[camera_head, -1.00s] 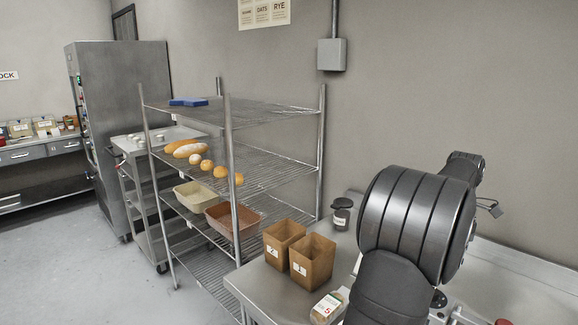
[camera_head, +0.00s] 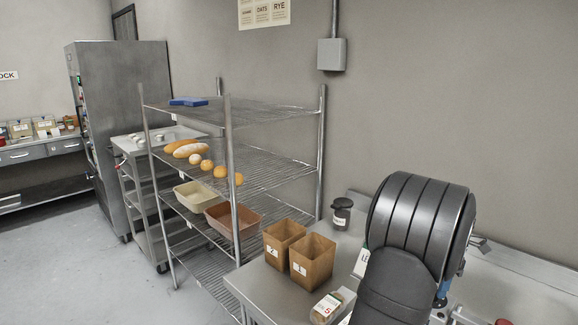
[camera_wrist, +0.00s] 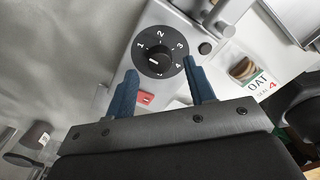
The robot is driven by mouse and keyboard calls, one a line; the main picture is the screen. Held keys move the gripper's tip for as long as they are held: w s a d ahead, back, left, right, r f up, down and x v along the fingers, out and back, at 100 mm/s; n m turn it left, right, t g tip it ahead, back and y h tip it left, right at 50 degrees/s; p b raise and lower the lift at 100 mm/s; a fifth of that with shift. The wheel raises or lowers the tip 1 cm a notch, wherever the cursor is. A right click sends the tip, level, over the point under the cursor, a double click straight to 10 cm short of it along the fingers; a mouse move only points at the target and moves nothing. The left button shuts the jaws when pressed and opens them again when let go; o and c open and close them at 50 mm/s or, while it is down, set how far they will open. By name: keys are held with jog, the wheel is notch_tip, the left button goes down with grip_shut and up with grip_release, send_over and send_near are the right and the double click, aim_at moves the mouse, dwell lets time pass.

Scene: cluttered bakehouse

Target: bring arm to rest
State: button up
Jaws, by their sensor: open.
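My gripper (camera_wrist: 160,66) is open, with its two blue fingers apart and nothing between them. I cannot tell whether the fingers touch the dial or panel. In the head view my dark arm fills the lower right over the steel table (camera_head: 262,290), and it hides the gripper's jaws.
Two brown boxes (camera_head: 312,262) and a dark-lidded jar (camera_head: 342,213) stand left of my arm. A small labelled packet (camera_head: 327,308) lies near the front. A wire rack (camera_head: 232,180) with bread stands further left. An OAT label (camera_wrist: 262,86) shows right of the fingers.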

notch_tip(320, 180, down, 2)
jog(key=shift+f, duration=0.3)
jog(key=m, duration=1.2)
jog(key=shift+m, duration=2.6)
